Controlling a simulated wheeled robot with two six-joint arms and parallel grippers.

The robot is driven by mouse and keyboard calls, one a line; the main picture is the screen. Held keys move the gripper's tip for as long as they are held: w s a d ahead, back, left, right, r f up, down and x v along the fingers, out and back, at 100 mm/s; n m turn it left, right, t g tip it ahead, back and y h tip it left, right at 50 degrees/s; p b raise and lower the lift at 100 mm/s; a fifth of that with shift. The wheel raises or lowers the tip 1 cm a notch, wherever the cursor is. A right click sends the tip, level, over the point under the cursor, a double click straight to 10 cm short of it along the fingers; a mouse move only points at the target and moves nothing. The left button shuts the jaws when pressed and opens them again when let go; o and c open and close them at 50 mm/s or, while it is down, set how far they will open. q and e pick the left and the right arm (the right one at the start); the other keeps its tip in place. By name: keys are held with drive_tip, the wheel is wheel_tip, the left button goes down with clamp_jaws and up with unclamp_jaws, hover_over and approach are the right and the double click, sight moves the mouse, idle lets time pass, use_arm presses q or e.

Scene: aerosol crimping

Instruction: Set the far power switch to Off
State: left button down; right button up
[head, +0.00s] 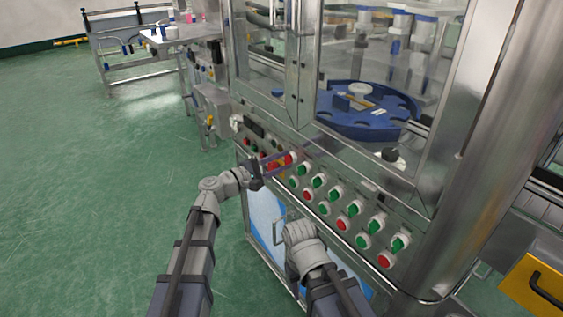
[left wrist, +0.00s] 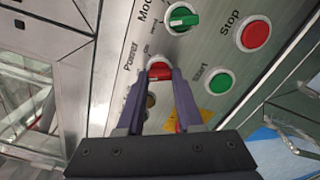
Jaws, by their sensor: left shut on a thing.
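The power switch (left wrist: 159,71) is a red rotary knob on a pale round collar, beside the printed word Power in the left wrist view. My left gripper (left wrist: 160,80) is shut on this knob, with one finger on each side of its red handle. In the head view my left gripper (head: 275,163) reaches to the left part of the button panel (head: 325,205). The exact switch position is hard to read because the fingers cover part of the markings. My right arm shows at the lower middle of the head view, but its gripper fingers do not show.
A green mode knob (left wrist: 182,18), a red stop button (left wrist: 255,34) and a green start button (left wrist: 219,81) lie close by on the panel. Several more knobs and buttons line it. A blue turntable (head: 370,112) stands behind the clear guard. Floor at the left is free.

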use_arm(q)
drive_tip(key=shift+n, duration=0.4)
drive_tip(key=c, duration=0.6)
unclamp_jaws()
drive_tip(key=shift+o, duration=0.2)
drive_tip(key=v, duration=0.8)
